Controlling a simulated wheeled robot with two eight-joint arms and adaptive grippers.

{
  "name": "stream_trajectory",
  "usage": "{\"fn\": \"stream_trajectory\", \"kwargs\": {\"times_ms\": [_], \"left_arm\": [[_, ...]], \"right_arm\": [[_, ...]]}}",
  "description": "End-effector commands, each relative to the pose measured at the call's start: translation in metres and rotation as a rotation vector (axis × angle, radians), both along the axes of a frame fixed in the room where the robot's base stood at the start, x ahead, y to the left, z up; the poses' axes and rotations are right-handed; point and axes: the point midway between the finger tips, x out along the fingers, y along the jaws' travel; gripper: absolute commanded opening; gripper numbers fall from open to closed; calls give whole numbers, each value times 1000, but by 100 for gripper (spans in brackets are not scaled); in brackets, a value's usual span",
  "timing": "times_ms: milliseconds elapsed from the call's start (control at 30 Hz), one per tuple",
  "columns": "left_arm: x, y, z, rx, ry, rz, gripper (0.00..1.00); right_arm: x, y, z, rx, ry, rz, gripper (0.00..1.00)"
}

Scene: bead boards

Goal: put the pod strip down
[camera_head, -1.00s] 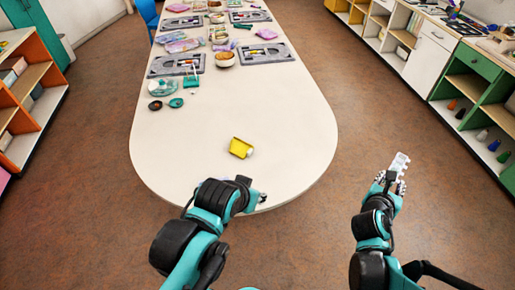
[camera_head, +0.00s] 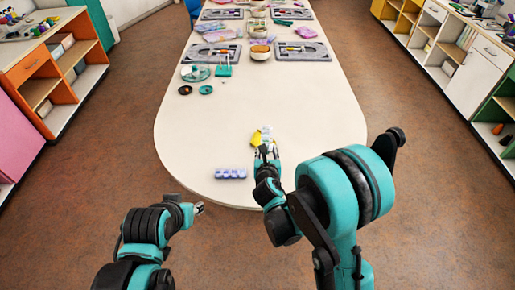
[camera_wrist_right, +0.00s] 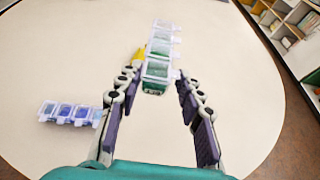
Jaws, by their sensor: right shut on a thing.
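A pod strip with clear lids and green pods (camera_wrist_right: 158,58) is between the fingers of my right gripper (camera_wrist_right: 157,84) in the right wrist view. The gripper is shut on its near end, and the strip points away from me. In the head view the strip (camera_head: 265,133) shows pale above my right gripper (camera_head: 265,153), over the table (camera_head: 200,140). I cannot tell whether it touches the tabletop. My left gripper (camera_head: 198,208) is off the table's near edge at the left; its fingers are too small to judge.
A strip with blue-purple pods (camera_head: 230,173) lies near the table's front edge, left of my right gripper; it also shows in the wrist view (camera_wrist_right: 70,113). A yellow cup (camera_head: 255,139) is partly hidden beside the held strip. Trays and bowls stand farther back. The tabletop's middle is clear.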

Motion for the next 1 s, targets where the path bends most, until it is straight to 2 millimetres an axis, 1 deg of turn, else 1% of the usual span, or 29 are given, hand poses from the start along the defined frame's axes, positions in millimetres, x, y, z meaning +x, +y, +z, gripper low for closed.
{"fn": "stream_trajectory", "kwargs": {"times_ms": [33, 100, 167, 267, 367, 500, 633, 700, 800, 933, 1000], "left_arm": [[0, 0, -6, 0, 0, 0, 37], [0, 0, -8, 0, 0, 0, 37], [0, 0, -9, 0, 0, 0, 37], [0, 0, -13, 0, 0, 0, 37], [0, 0, -21, 0, 0, 0, 37], [0, 0, -33, 0, 0, 0, 37], [0, 0, -42, 0, 0, 0, 37], [0, 0, -46, 0, 0, 0, 37], [0, 0, -48, 0, 0, 0, 37], [0, 0, -51, 0, 0, 0, 37], [0, 0, -55, 0, 0, 0, 37]], "right_arm": [[3, 12, -15, 1, -1, 21, 9], [6, 22, -25, 2, -2, 38, 9], [8, 28, -32, 3, -2, 49, 9], [16, 38, -42, 3, -3, 57, 9], [31, 51, -55, 3, -3, 58, 9], [57, 73, -77, 2, -2, 58, 9], [78, 91, -93, 4, -3, 56, 9], [87, 98, -99, 2, -3, 55, 9], [94, 104, -103, 2, -3, 55, 9], [97, 106, -108, 3, -3, 55, 9], [96, 106, -117, 3, -2, 55, 9]]}}
